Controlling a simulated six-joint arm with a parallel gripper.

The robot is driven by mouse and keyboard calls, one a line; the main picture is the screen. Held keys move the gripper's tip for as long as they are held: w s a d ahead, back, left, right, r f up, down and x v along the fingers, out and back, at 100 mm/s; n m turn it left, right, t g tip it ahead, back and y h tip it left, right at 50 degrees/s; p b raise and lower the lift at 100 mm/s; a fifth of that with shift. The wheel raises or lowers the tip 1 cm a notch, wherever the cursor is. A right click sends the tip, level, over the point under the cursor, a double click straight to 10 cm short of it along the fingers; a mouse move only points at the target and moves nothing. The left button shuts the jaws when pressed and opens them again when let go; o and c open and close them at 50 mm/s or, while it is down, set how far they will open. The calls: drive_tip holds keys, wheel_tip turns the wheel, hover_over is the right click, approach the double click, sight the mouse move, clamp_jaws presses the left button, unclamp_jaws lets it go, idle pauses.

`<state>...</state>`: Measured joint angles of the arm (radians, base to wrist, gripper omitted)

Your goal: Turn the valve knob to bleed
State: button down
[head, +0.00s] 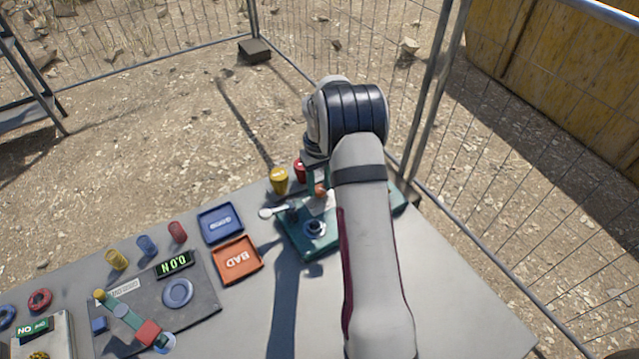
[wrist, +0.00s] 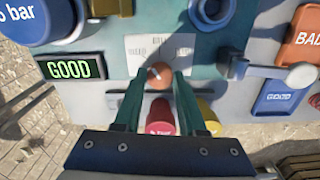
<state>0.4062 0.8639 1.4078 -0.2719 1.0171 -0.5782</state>
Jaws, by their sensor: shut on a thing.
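A teal panel (head: 325,248) stands on the table, mostly behind my arm in the head view. A small round orange knob (wrist: 158,73) sits on the panel below a white label (wrist: 160,47) whose print is too small to read. The knob also shows in the head view (head: 320,190). My gripper (wrist: 157,80) has its two green fingers on either side of the knob, shut on it. The fingers partly hide its sides. In the head view my gripper (head: 313,180) is partly covered by my wrist.
A lever with a pale ball end (wrist: 301,75) sticks out near the fingers. A lit display (wrist: 70,69) reads GOOD, beside a blue gauge (wrist: 22,18). Yellow (head: 279,181) and red (head: 299,170) cups stand behind the panel. Blue (head: 221,224) and orange (head: 237,260) trays lie left.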

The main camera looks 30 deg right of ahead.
sight(319, 189)
drive_tip(key=shift+n, duration=2)
drive_tip(key=shift+c, duration=2.4)
unclamp_jaws()
wheel_tip(319, 189, up, 16)
